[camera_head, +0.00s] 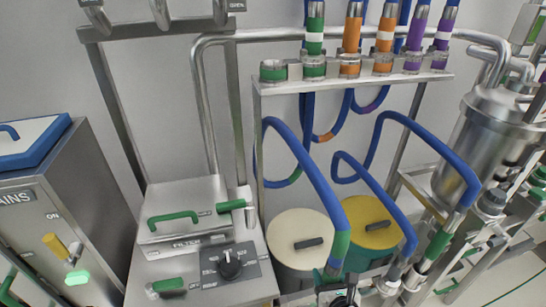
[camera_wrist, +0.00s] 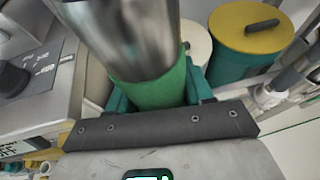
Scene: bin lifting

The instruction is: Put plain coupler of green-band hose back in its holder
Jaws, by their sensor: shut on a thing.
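The blue hose with a green band (camera_head: 340,243) arcs from behind the rack down to my gripper (camera_head: 332,277) at the bottom centre. In the wrist view, my gripper (camera_wrist: 157,92) has teal fingers shut on the green grip of a metal coupler (camera_wrist: 135,35). No white stripe shows on the visible part of this grip. The coupler's far end is cut off by the picture's top edge. A green-ringed holder (camera_head: 273,71) at the rack's left end stands empty. Beside it, a green coupler with a white stripe (camera_head: 314,36) sits upright in its socket.
The rack (camera_head: 350,84) also holds orange (camera_head: 352,32) and purple couplers. Below stand a cream-lidded bin (camera_head: 300,230) and a yellow-lidded bin (camera_head: 372,222). A control box (camera_head: 205,265) is at left. Other blue hoses and a steel vessel (camera_head: 485,130) crowd the right.

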